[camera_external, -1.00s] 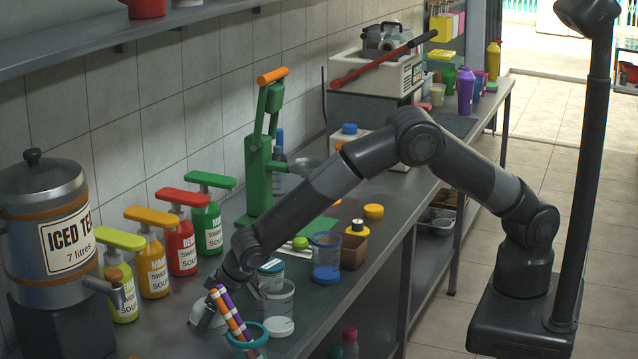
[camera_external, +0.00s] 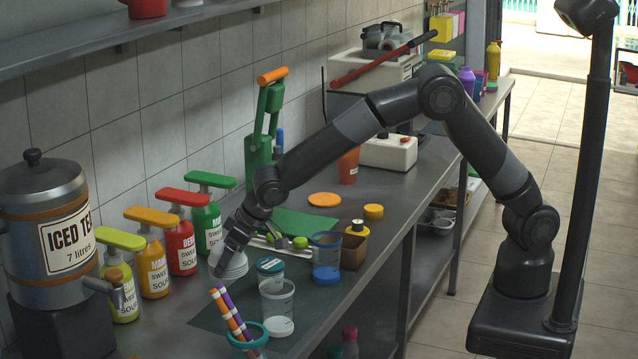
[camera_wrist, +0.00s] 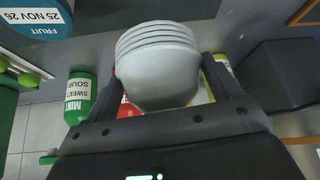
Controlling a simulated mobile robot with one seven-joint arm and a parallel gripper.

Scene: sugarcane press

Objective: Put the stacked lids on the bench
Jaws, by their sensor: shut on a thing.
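The stacked lids (camera_external: 231,263) are a small stack of whitish dome lids, nested in one another. In the wrist view the stack (camera_wrist: 158,70) sits between my two fingers, its ridged rims toward the top of the picture. My gripper (camera_external: 222,262) is shut on the stack, pointing down over the bench (camera_external: 180,318). The stack is near the bench surface, behind the clear cups; I cannot tell whether it touches. In the wrist view my gripper (camera_wrist: 172,95) has one finger on each side of the stack.
Clear cups (camera_external: 277,305) stand right of the stack, one with a labelled tub. A cup of striped straws (camera_external: 235,320) is in front. Syrup pump bottles (camera_external: 180,240) line the wall behind. A green mat (camera_external: 303,223) lies farther back. Bare bench lies left of the straws.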

